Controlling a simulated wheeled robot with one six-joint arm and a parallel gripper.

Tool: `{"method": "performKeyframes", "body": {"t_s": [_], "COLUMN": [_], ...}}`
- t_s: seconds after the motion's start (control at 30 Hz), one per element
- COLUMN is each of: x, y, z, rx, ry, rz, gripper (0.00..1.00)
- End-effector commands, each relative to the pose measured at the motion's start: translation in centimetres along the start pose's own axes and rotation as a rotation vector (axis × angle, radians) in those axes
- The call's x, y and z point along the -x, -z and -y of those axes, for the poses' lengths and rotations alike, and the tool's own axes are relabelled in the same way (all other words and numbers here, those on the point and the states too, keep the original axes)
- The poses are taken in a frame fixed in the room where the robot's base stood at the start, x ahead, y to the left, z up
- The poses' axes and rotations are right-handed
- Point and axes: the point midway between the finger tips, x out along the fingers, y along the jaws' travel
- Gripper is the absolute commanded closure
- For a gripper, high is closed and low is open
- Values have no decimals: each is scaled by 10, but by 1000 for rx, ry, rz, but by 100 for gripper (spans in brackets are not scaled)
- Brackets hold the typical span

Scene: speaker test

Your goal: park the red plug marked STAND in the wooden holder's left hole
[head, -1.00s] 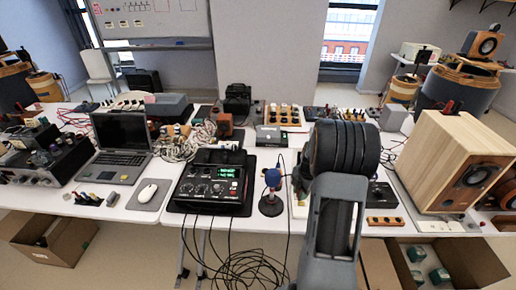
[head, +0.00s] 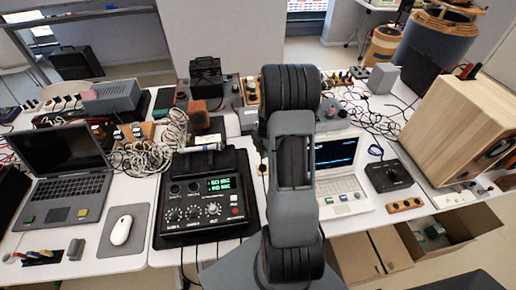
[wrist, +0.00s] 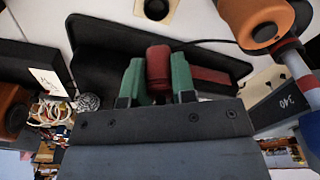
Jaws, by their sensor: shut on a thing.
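In the wrist view my gripper (wrist: 157,78) has two green fingers closed on a red plug (wrist: 158,62), one finger on each side. The plug stands up between the fingertips; no STAND marking is readable on it. A black tray-like surface (wrist: 100,50) lies behind it. My arm fills the middle of the head view and hides the gripper and plug there. The holder is not clearly identifiable in the wrist view.
A black mixer-like unit (head: 205,205) stands left of my arm, a white laptop (head: 338,178) right of it. A black box with a knob (head: 388,174) sits behind the wooden block. A large wooden speaker (head: 455,125) stands at right. An orange-brown cylinder (wrist: 250,25) is close in the wrist view.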

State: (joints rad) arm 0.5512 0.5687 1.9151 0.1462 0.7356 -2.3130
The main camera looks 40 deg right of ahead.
Motion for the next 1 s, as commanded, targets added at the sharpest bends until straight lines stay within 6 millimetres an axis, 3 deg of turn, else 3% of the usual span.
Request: {"method": "performKeyframes", "body": {"t_s": [1.0], "x": [-58], "y": [-9], "z": [2], "rx": [-5], "ry": [0], "rz": [0], "gripper": [98]}}
